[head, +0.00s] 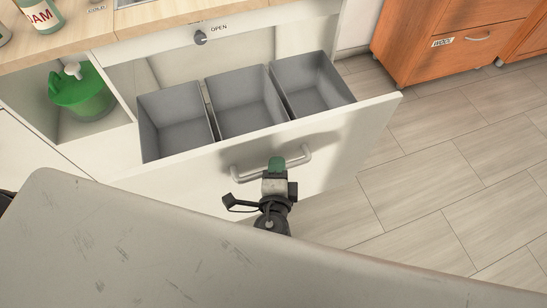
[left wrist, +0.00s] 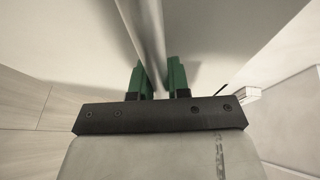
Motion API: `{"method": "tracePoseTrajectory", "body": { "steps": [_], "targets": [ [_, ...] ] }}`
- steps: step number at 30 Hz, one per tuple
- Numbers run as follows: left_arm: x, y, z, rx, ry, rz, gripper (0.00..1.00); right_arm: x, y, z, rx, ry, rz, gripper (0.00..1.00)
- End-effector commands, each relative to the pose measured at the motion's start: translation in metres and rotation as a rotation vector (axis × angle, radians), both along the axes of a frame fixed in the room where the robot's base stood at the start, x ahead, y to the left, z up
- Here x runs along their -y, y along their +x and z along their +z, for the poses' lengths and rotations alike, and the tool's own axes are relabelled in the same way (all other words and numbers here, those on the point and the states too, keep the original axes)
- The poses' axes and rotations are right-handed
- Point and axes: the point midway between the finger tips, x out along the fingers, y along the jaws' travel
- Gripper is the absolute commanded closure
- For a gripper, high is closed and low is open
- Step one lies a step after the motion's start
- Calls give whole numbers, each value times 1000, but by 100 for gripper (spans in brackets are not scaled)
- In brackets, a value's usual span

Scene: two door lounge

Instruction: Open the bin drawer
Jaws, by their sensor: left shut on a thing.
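The bin drawer (head: 350,118) is pulled out from the white cabinet in the head view. It holds three empty grey bins (head: 245,102) side by side. Its front carries a metal bar handle (head: 298,158). My left gripper (head: 277,163) is at the middle of the handle, shut on it. In the left wrist view the green fingers (left wrist: 158,78) stand on either side of the handle bar (left wrist: 152,35). My right gripper is in neither view.
A wooden countertop (head: 130,32) with a jam jar (head: 40,14) is above the drawer. A green container (head: 82,92) stands in an open compartment at left. An orange cabinet (head: 440,40) stands at the back right. Tiled floor (head: 430,170) is clear at right.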

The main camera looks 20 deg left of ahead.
Motion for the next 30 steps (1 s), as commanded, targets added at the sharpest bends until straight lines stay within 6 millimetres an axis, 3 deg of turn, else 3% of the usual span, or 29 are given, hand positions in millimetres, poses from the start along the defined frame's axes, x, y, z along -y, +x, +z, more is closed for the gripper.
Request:
{"method": "tracePoseTrajectory", "body": {
  "steps": [13, 14, 18, 26, 30],
  "targets": [
    [2, -3, -1, -2, -1, -1, 100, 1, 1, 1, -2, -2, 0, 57],
    [2, -3, -1, -2, -1, -1, 79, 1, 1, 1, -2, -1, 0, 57],
    [2, -3, -1, -2, 0, 0, 58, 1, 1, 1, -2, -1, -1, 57],
    [2, -3, 0, -1, 0, 0, 58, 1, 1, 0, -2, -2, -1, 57],
    [4, -14, 1, -2, -1, -2, 58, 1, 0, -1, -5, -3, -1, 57]
  ]
}}
